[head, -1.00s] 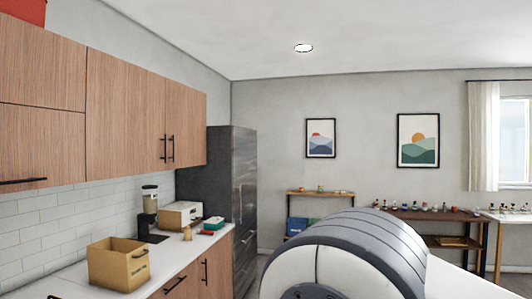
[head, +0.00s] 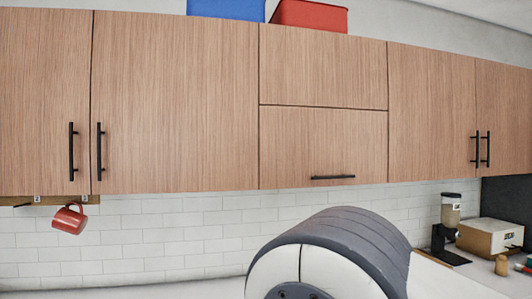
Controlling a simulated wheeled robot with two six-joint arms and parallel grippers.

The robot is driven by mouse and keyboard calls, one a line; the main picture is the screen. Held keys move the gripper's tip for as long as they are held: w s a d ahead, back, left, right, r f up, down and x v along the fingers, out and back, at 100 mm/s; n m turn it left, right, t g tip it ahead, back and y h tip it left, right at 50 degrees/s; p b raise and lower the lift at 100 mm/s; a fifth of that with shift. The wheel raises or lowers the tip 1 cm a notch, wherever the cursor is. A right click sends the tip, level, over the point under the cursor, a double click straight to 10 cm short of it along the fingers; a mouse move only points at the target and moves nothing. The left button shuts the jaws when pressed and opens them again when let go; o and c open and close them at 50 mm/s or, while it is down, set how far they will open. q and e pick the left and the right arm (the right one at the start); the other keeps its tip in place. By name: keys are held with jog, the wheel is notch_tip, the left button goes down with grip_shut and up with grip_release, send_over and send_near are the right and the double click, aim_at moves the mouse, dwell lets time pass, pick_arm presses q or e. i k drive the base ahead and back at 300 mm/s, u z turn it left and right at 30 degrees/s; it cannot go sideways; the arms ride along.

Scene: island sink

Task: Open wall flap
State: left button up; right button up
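The wall flap (head: 322,147) is a light wood cabinet front with a horizontal black handle (head: 333,177) along its lower edge. It sits in the middle right of the wall cabinet row, below another wood panel (head: 322,78) of the same width. The flap looks shut, flush with its neighbours. Neither of my grippers shows in the head view. A large rounded grey and white part of my own body fills the bottom centre, below the flap.
Tall cabinet doors with vertical handles (head: 99,151) flank the flap. A red mug (head: 69,218) hangs below at left. A blue box (head: 226,8) and a red box (head: 309,15) stand on top. A dispenser (head: 448,225) and a cream box (head: 489,237) stand on the counter at right.

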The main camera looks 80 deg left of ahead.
aim_at(300, 147)
jog(key=u, duration=2.15)
jog(key=i, duration=0.85)
jog(key=u, duration=0.4)
